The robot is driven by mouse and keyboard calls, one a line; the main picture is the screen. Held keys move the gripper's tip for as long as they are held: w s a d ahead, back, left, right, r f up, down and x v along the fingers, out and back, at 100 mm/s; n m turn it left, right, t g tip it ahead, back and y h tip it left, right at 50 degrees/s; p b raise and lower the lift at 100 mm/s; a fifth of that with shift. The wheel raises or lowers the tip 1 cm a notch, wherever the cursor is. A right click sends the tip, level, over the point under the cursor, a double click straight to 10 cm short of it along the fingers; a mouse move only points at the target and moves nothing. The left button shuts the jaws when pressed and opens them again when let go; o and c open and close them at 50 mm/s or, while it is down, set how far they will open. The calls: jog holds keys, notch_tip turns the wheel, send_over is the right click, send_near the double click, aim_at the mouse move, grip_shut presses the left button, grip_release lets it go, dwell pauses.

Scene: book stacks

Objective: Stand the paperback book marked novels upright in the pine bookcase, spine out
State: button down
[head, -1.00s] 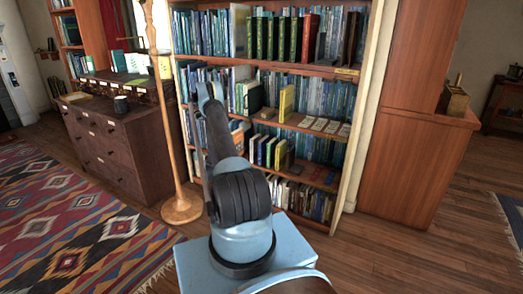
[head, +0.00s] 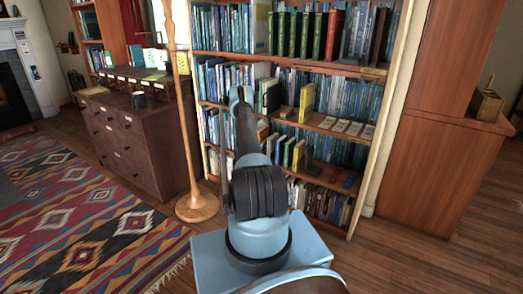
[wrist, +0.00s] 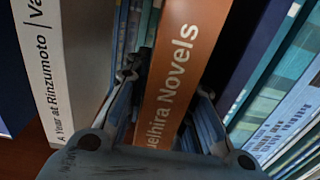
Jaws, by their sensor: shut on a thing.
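The paperback marked Novels (wrist: 180,60) is orange-brown with white lettering on its spine, which faces the wrist camera. In the wrist view my gripper (wrist: 168,88) is shut on it, one finger on each side. The book stands nearly upright, a little tilted in the picture, with other books close on both sides. Its lower end is hidden behind my gripper's body. The pine bookcase (head: 384,130) stands ahead in the head view.
A white book (wrist: 45,65) leans left of the held one, and blue books (wrist: 285,95) slant at the right. A wooden lamp stand (head: 196,207) and a dark drawer cabinet (head: 125,140) stand left of the bookcase. A reddish wooden cabinet (head: 440,160) stands right.

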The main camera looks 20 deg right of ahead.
jog(key=shift+s+d+f, duration=0.15)
jog(key=shift+d, duration=0.2)
jog(key=f, duration=0.1)
jog(key=d+f, duration=0.1)
jog(key=f, duration=0.1)
jog(key=shift+s+d, duration=0.1)
jog(key=shift+d, duration=0.1)
jog(key=shift+a, duration=0.3)
jog(key=c, duration=1.7)
grip_release()
jog(key=shift+o, duration=0.2)
jog(key=shift+a, duration=0.1)
jog(key=shift+a, duration=0.1)
